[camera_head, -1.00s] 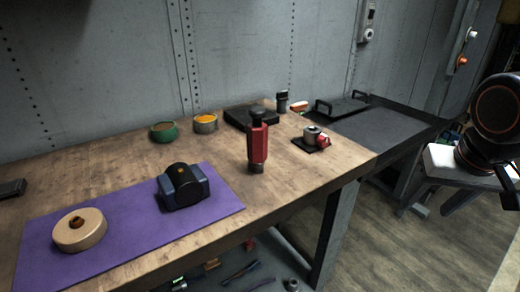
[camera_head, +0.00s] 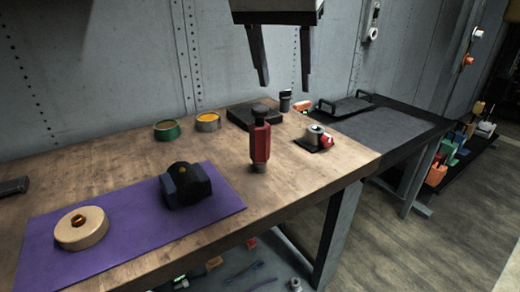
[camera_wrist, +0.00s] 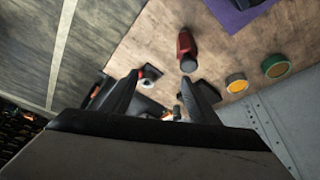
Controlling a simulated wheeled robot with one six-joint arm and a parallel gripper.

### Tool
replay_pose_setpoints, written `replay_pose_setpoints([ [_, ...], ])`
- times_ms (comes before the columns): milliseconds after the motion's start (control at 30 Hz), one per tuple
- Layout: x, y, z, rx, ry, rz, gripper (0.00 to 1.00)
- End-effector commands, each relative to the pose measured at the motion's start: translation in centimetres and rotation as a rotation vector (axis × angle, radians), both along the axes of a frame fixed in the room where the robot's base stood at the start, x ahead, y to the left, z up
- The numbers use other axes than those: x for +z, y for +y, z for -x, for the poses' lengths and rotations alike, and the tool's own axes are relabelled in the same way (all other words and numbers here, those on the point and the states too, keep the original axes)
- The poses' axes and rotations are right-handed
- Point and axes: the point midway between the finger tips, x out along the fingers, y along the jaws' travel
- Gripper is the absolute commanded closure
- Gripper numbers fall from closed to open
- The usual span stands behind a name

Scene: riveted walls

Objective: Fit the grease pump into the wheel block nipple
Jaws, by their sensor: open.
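My gripper (camera_head: 284,88) is open and empty, high above the bench's back part, behind and above the pump. Its two fingers show in the wrist view (camera_wrist: 160,88), with the pump beyond them.
A tan wheel-like disc (camera_head: 81,229) lies on the mat. A green tin (camera_head: 167,130), a yellow-topped tin (camera_head: 208,122), a black box (camera_head: 250,117) and a small part on a dark plate (camera_head: 315,138) stand on the bench. A dark side table (camera_head: 385,128) adjoins at right.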

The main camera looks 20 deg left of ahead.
Motion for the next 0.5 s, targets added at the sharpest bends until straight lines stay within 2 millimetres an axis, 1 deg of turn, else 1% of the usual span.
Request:
replay_pose_setpoints([
  [33,0.6,1.9,0.8,-0.001,-0.005,-0.003,0.45],
  [100,1.2,3.5,1.7,-0.014,-0.013,-0.005,0.45],
  [200,1.9,5.2,2.8,-0.029,-0.021,-0.008,0.45],
  [300,2.3,6.1,3.4,-0.038,-0.025,-0.011,0.45],
  [367,2.2,6.3,3.5,-0.041,-0.026,-0.011,0.45],
  [500,0.7,6.2,2.9,-0.046,-0.027,-0.010,0.45],
])
